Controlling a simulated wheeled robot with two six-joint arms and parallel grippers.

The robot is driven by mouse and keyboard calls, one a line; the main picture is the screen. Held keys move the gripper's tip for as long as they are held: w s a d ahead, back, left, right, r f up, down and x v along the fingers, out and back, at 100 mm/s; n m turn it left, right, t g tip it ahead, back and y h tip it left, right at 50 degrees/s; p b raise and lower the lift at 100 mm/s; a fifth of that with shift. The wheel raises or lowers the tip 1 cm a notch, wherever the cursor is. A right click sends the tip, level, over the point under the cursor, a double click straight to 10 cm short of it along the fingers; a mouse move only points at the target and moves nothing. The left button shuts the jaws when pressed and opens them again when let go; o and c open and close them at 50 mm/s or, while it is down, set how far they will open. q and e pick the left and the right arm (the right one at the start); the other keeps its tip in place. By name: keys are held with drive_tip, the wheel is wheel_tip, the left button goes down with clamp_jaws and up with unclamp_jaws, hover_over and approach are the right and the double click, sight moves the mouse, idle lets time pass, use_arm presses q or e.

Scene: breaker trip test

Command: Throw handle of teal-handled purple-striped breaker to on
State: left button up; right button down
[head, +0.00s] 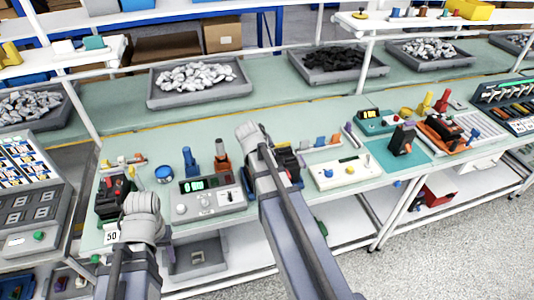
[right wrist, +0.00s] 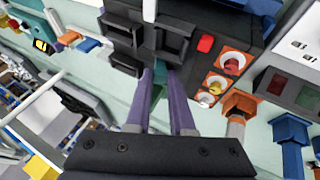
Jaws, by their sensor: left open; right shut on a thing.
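The breaker is a black block (right wrist: 150,40) in the right wrist view, with square hollow housings. My right gripper (right wrist: 166,75) has its two purple-grey fingers at the block, shut on a small teal handle (right wrist: 159,92) that shows between them. The purple stripe cannot be made out. In the head view, the breaker (head: 288,160) is mostly hidden behind my right arm. My left gripper (head: 142,215) is open over the bench's front left, beside a black and red device (head: 112,195); its fingertips are hard to make out.
A grey meter box (head: 207,197) with a green display stands between my arms. A cream panel (head: 343,172) and a teal mat (head: 400,155) lie to the right. Grey trays (head: 155,100) of metal parts line the back. A red button (right wrist: 205,44) and orange-ringed terminals (right wrist: 232,63) are near the right gripper.

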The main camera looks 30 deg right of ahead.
drive_tip(key=shift+s+d+r+y+p, duration=0.2)
drive_tip(key=shift+d+r+y+p, duration=0.2)
drive_tip(key=shift+d+y+p, duration=0.25)
drive_tip(key=shift+s+d+m+y, duration=0.1)
drive_tip(key=shift+d+m+y, duration=0.2)
drive_tip(key=shift+y, duration=0.15)
drive_tip(key=y, duration=0.1)
drive_tip(key=d+t+y, duration=0.1)
drive_tip(key=shift+s+d+f+y, duration=0.1)
drive_tip(key=shift+d+y, duration=0.15)
drive_tip(key=shift+y, duration=0.05)
drive_tip(key=shift+s+d+f+m+t+y+b, duration=0.15)
drive_tip(key=shift+d+m+t+y+b, duration=0.15)
drive_tip(key=shift+y, duration=0.25)
drive_tip(key=shift+d+f+m+t+y+b, duration=0.1)
drive_tip(key=shift+d+m+y, duration=0.1)
drive_tip(key=shift+d+y, duration=0.3)
drive_tip(key=shift+s+d+f+t+y+b, duration=0.1)
drive_tip(key=shift+d+f+t+y+b, duration=0.1)
drive_tip(key=shift+y+b, duration=0.35)
drive_tip(key=shift+s+d+f+t+y+b, duration=0.1)
drive_tip(key=shift+d+y+b, duration=0.1)
drive_tip(key=shift+y+b, duration=0.3)
drive_tip(key=shift+d+m+y, duration=0.1)
drive_tip(key=shift+m+y, duration=0.2)
drive_tip(key=shift+y, duration=0.1)
drive_tip(key=shift+r, duration=0.1)
